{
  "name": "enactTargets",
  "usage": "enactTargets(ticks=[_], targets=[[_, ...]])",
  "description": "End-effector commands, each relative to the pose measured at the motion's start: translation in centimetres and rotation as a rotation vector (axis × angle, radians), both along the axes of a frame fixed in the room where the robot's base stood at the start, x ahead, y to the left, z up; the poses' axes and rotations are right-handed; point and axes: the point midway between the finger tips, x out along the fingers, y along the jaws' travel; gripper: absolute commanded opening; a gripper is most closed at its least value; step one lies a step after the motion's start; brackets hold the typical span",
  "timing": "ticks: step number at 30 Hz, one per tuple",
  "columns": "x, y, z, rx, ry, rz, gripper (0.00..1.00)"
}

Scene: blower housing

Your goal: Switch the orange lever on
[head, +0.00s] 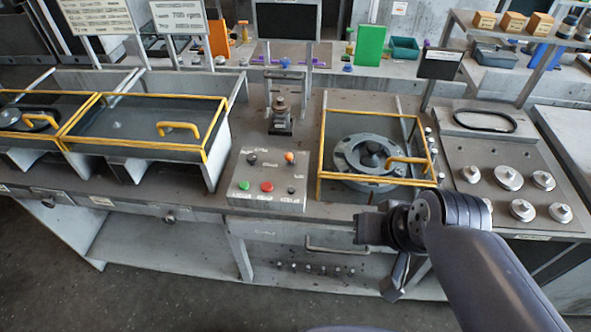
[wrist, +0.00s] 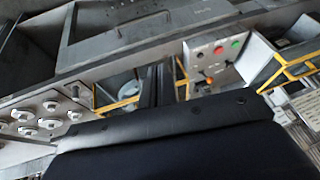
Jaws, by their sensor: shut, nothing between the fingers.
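A grey control box (head: 265,180) sits on the bench left of centre in the head view. The orange lever (head: 289,157) is a small orange piece at its upper right; its exact setting is too small to tell. In the wrist view the box is tilted and upside down, with the orange lever (wrist: 209,81) near its lower edge. My gripper (wrist: 158,72) shows as two dark fingers close together, shut and empty, left of the box in that view and apart from it. In the head view my arm's end is over the bench's front edge, right of the box.
The box also bears a green button (head: 243,185), a red button (head: 267,187) and black knobs. A yellow-framed guard (head: 320,150) around a round housing (head: 345,160) stands right of it. Yellow-railed bays (head: 205,155) stand left. Open floor lies in front.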

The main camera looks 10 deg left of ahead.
Motion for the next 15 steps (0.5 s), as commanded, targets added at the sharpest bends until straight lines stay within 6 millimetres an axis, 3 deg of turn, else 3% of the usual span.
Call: enactTargets(ticks=[1, 15], targets=[[1.2, 0.8, -1.7, 0.044, -0.001, -0.033, 0.0], [12.0, 7.0, -5.2, 0.478, 0.023, -0.377, 0.0]])
